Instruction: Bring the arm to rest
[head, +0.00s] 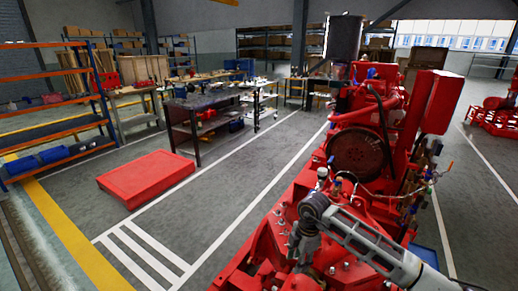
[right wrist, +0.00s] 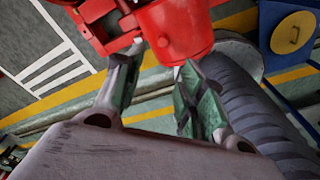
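My right arm (head: 372,243) reaches in from the lower right in the head view, over the red diesel pumpset (head: 372,108). Its gripper (head: 297,248) points down close above the pumpset's red base. In the right wrist view the two fingers of this gripper (right wrist: 153,68) stand apart, with floor and a yellow line showing between them. A red pumpset part (right wrist: 185,28) lies just beyond the fingertips; I cannot tell whether they touch it. Nothing shows held between the fingers. My left gripper is not in the head view.
A low red platform (head: 146,178) lies on the floor left of the pumpset. Shelving (head: 55,95) stands at the left, and a dark workbench (head: 205,103) behind. The marked grey floor between platform and pumpset is clear. Another red machine (head: 493,115) stands at far right.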

